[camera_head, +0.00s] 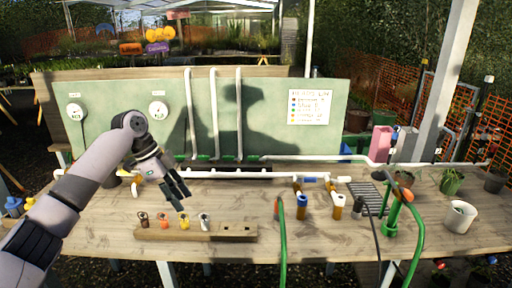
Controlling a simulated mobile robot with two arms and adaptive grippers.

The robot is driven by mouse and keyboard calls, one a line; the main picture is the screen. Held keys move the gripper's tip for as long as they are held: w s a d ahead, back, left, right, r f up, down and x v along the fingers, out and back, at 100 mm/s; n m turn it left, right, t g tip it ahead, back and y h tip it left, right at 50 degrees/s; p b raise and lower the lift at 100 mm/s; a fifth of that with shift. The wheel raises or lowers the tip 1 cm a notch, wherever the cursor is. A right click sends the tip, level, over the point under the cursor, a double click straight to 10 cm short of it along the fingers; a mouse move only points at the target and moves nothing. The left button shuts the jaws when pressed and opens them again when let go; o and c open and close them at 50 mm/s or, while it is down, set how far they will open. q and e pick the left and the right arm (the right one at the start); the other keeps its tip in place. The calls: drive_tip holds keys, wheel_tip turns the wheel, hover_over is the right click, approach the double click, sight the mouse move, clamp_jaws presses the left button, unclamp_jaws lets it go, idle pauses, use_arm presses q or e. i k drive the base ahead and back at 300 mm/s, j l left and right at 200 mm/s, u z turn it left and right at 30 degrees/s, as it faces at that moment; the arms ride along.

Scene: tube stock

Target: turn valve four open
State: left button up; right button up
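No part in view carries a readable number four, so I cannot tell which one is valve four. A white pipe (240,174) runs low along the back of the table, with green fittings under three upright pipes. On the right it has a blue section (310,179) and branches down to a blue-topped cylinder (302,206) and an amber cylinder (338,206). My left gripper (181,198) hangs over the left half of the table in front of the pipe. Its fingers look apart and empty. It hides part of the pipe behind it. My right gripper is not in view.
A wooden block (222,232) holds several small coloured pieces below my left gripper. Two round gauges (158,110) and a printed sign (309,108) are on the green back panel. A green hose (415,236), pots and a white bucket (459,216) crowd the right.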

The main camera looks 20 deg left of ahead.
sight(251, 158)
drive_tip(key=i, duration=1.7)
